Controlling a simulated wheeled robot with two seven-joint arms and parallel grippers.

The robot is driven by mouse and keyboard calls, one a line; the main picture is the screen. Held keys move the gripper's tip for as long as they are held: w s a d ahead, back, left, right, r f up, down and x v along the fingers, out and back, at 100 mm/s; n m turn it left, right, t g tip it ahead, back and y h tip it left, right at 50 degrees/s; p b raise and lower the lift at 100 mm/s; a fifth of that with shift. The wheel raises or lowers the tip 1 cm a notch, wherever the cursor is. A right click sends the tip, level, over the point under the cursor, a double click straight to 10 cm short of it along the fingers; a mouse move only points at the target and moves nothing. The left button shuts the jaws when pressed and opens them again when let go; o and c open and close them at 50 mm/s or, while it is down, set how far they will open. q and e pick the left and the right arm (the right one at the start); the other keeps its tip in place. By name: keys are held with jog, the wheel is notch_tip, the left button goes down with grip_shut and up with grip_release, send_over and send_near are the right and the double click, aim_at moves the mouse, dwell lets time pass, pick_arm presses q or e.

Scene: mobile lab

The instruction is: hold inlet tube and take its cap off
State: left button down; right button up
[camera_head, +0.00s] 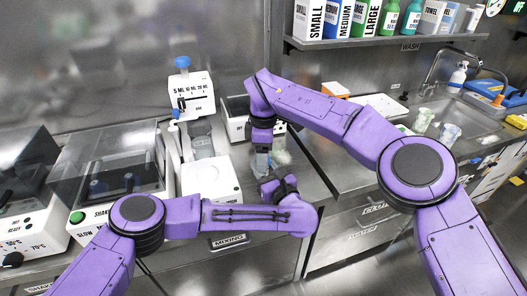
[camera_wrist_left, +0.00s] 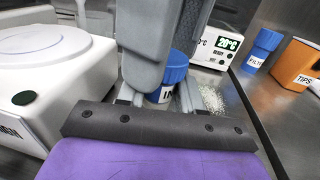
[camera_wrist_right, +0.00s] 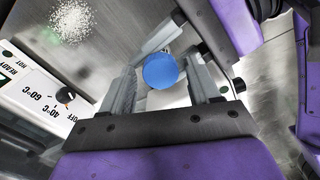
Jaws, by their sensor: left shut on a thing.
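The inlet tube (camera_wrist_left: 165,97) stands upright in the left wrist view, with part of its "IN" label showing under its blue cap (camera_wrist_left: 176,62). My left gripper (camera_head: 272,183) is shut on the tube from the side. My right gripper (camera_head: 262,160) is above it, pointing down. In the right wrist view the blue cap (camera_wrist_right: 160,71) sits between the fingers of my right gripper (camera_wrist_right: 160,80), with a narrow gap on each side. The right hand hides part of the cap in the left wrist view. In the head view the tube is mostly hidden by my grippers.
A white round-lidded machine (camera_wrist_left: 48,50) stands beside the left gripper. A pile of white grains (camera_wrist_right: 72,20) lies near the tube. A temperature device (camera_wrist_left: 216,45), a blue filter cup (camera_wrist_left: 262,48) and an orange tips box (camera_wrist_left: 296,63) stand behind on the steel counter.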

jog(key=c, duration=1)
